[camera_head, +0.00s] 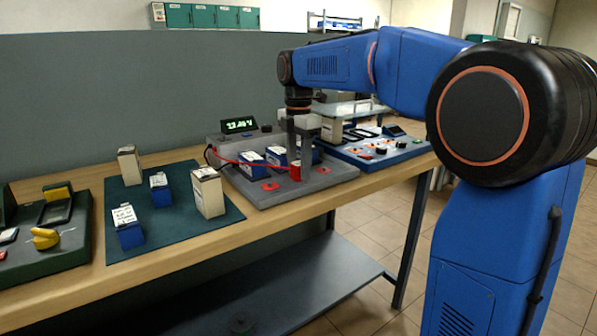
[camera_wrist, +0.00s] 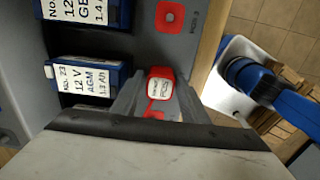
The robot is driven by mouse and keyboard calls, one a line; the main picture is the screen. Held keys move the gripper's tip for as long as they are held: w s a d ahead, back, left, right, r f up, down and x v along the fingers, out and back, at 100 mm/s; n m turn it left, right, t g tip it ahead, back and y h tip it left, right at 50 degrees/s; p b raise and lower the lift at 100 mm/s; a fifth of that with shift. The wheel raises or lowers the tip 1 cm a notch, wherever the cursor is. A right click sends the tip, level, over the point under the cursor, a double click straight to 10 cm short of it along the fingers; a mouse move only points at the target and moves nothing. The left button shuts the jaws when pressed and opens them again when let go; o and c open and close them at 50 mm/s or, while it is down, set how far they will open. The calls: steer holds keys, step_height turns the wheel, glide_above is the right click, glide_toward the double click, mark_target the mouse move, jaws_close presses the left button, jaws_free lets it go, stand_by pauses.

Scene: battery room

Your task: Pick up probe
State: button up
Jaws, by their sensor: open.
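The red probe (camera_head: 295,173) stands at the front of the grey tester station (camera_head: 333,170), with a red cable running left from it. In the wrist view the probe (camera_wrist: 160,73) shows a white label on its top. My gripper (camera_head: 298,148) points down over it. In the wrist view my gripper (camera_wrist: 157,98) is open, with one finger on each side of the probe. I cannot tell whether the fingers touch it.
Blue batteries (camera_wrist: 88,78) sit on the station close beside my gripper. A lit display (camera_head: 239,125) stands behind. A green mat (camera_head: 172,213) with several batteries lies left. A blue panel (camera_head: 378,150) stands right. The bench edge is near in front.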

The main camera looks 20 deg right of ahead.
steer(key=c, duration=0.8)
steer(key=shift+c, duration=0.2)
